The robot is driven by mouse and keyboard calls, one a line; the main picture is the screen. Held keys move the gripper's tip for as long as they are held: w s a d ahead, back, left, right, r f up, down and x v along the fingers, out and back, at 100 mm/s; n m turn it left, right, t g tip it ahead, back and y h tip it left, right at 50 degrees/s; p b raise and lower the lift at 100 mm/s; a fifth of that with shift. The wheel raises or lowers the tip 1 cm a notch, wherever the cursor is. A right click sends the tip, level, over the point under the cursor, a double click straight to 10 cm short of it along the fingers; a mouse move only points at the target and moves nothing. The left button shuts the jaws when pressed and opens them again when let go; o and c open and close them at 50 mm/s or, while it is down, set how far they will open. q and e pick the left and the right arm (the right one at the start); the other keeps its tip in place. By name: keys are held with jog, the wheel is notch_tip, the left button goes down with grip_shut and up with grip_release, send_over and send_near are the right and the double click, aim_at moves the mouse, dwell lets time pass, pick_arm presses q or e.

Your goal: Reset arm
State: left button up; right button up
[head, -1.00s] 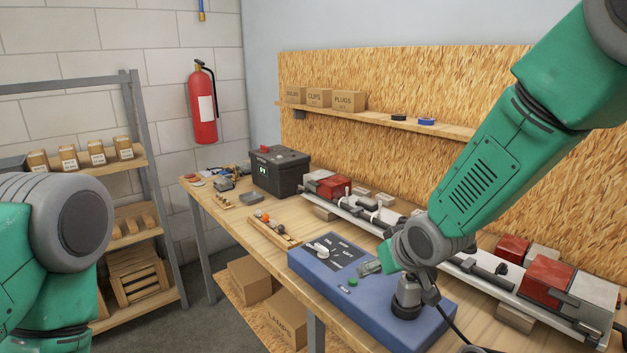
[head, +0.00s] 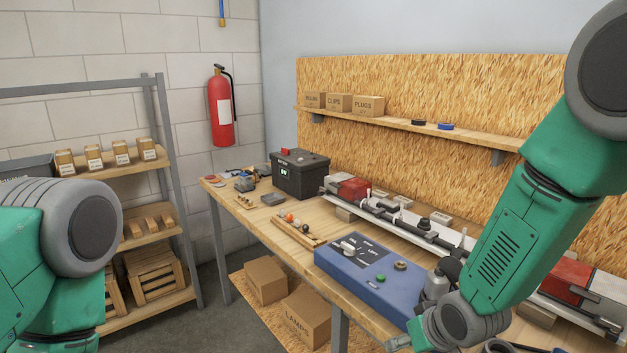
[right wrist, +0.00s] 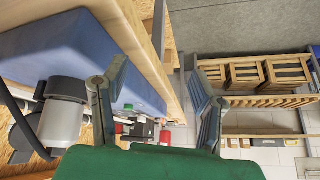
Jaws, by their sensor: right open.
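My right arm comes in from the upper right in the head view. Its gripper (head: 398,342) is low at the bottom edge, in front of the blue control box (head: 350,272), and is small there. In the right wrist view the right gripper (right wrist: 158,92) has its two fingers spread with nothing between them. The blue box (right wrist: 55,45) shows beside the left finger. A grey cylindrical connector (head: 436,286) with a black top stands at the box's right end, partly behind my wrist; it also shows in the wrist view (right wrist: 62,115). My left gripper is out of view.
The wooden workbench (head: 275,232) carries a long light bar (head: 400,222) with red lamps, a black battery box (head: 300,175) and a small tray (head: 298,232). A shelving rack (head: 160,190) stands at the left. Cardboard boxes (head: 307,315) sit below the bench.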

jog(key=s+d+f+m+g+h, duration=0.15)
jog(key=s+d+f, duration=0.35)
jog(key=s, duration=0.7)
jog(key=s+d+f+g, duration=0.3)
jog(key=s+f, duration=0.3)
jog(key=s, duration=0.6)
jog(key=s+d+f+m+g+h, duration=0.15)
jog(key=s+d+f, duration=0.35)
jog(key=s, duration=0.7)
pick_arm(q)
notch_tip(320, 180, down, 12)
jog(key=b, duration=1.1)
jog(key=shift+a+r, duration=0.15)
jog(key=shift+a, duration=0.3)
pick_arm(e)
jog(key=w+a+f, duration=0.2)
jog(key=f, duration=0.3)
jog(key=w+a+f+n, duration=0.1)
jog(key=a+f, duration=0.1)
jog(key=f, duration=0.3)
jog(key=shift+w+f+t+y, duration=0.25)
jog(key=shift+w+t+y, duration=0.05)
jog(key=shift+w, duration=0.1)
